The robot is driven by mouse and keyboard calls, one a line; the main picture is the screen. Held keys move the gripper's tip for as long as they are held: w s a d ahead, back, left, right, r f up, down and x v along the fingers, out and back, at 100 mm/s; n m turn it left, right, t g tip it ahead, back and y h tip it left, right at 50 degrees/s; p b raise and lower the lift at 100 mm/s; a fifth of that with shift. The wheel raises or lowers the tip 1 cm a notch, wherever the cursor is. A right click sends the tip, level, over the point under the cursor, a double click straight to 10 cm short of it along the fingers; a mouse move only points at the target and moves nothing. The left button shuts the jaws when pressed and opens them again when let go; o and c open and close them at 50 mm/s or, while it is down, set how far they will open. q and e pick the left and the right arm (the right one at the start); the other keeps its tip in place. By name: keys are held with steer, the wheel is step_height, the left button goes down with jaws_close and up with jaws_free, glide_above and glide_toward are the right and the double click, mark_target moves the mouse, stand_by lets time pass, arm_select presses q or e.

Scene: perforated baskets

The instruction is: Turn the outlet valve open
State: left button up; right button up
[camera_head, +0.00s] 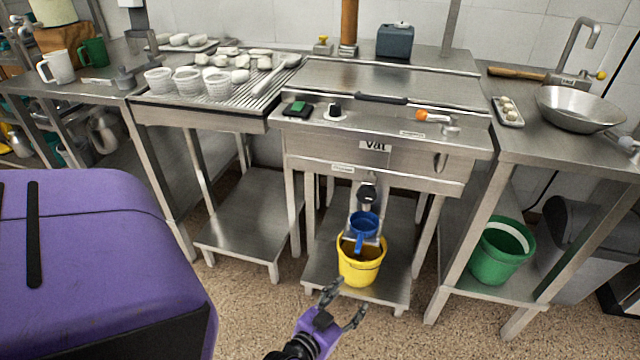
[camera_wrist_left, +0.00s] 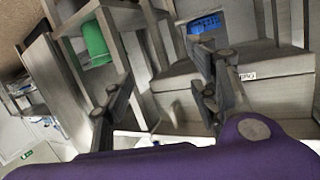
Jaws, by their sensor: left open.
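The steel vat (camera_head: 375,149) stands in the middle of the head view, with a "Vat" label on its front. Below it, a black fitting (camera_head: 367,192) sits on a grey upright piece; I cannot tell for sure if this is the outlet valve. A blue part (camera_head: 363,226) with a downward handle shows just under it, above or in the mouth of a yellow bucket (camera_head: 361,270) on the lower shelf. My left gripper (camera_head: 344,303) is open and empty, in front of and below the bucket, apart from it. My right gripper is out of view.
An orange-handled part (camera_head: 432,117) is on the vat's top right. A rack (camera_head: 200,108) with white perforated baskets stands left. A green bucket (camera_head: 501,252) sits on the right table's lower shelf. Table legs flank the bucket. Floor in front is clear.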

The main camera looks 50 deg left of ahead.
mark_target(368, 198)
arm_select(q)
steer(key=w+a+r+n+y, duration=0.1)
steer(key=w+a+r+y, duration=0.1)
steer(key=w+a+r, duration=0.2)
steer(key=w+a+r+n+y+p, duration=0.1)
steer(key=w+a+r, duration=0.3)
steer(key=w, duration=0.5)
steer(key=w+a+r+n+y+p, duration=0.1)
steer(key=w+a+r+n+y, duration=0.2)
steer(key=w, duration=0.3)
steer(key=shift+w+a+r+y, duration=0.2)
steer(key=shift+a+r+y, duration=0.1)
steer(key=shift+a+r, duration=0.5)
steer(key=shift+w+a+r, duration=0.1)
steer(key=shift+w+r, duration=0.05)
steer(key=shift+w, duration=0.3)
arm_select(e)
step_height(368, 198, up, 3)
arm_select(q)
steer(key=c, duration=1)
steer(key=shift+c, duration=0.4)
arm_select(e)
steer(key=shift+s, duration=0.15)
